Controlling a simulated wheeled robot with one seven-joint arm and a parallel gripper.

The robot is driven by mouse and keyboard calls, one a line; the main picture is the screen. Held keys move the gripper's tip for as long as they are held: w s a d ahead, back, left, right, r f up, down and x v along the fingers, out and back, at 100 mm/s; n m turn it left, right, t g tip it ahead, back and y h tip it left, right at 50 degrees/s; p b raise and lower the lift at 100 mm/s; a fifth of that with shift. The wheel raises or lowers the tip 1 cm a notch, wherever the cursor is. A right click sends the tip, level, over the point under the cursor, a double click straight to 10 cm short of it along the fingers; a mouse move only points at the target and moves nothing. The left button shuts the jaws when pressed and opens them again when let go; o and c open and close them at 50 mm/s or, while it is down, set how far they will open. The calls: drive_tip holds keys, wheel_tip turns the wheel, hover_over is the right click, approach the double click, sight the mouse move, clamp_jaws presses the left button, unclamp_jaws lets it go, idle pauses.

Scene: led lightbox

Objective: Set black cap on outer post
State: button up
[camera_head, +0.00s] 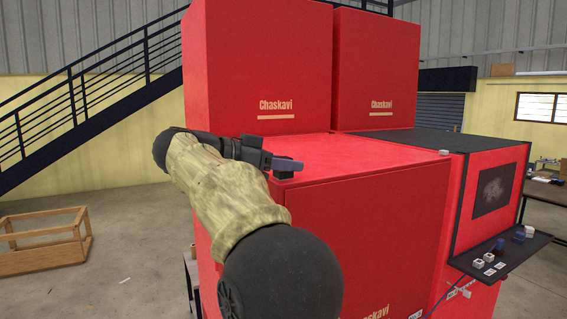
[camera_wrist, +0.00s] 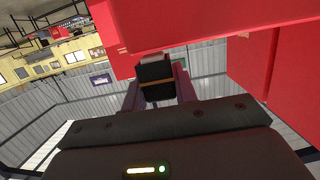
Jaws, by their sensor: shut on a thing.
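My gripper (camera_head: 284,165) is at the near-left corner of the top of the red cabinet (camera_head: 360,160). It is shut on a black cap (camera_wrist: 156,72), which shows between the two fingers in the wrist view. In the head view the cap (camera_head: 283,175) is a small dark block just under the fingers, at the cabinet's top edge. I cannot tell whether it touches the cabinet. No post can be made out under the cap; the gripper and cap cover that spot. A small pale piece (camera_head: 444,152) sits at the cabinet top's right corner.
Two tall red boxes (camera_head: 257,70) marked Chaskavi rise behind the cabinet top. A dark shelf (camera_head: 500,258) with several small blocks juts out at the right. A wooden frame (camera_head: 45,240) stands on the floor at left. The cabinet top right of my gripper is clear.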

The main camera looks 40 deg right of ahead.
drive_tip(key=shift+s+f, duration=0.1)
drive_tip(key=shift+f, duration=0.1)
drive_tip(key=o, duration=1)
drive_tip(key=shift+a, duration=0.1)
drive_tip(key=p+v, duration=0.3)
drive_tip(key=v, duration=0.5)
idle(0.6)
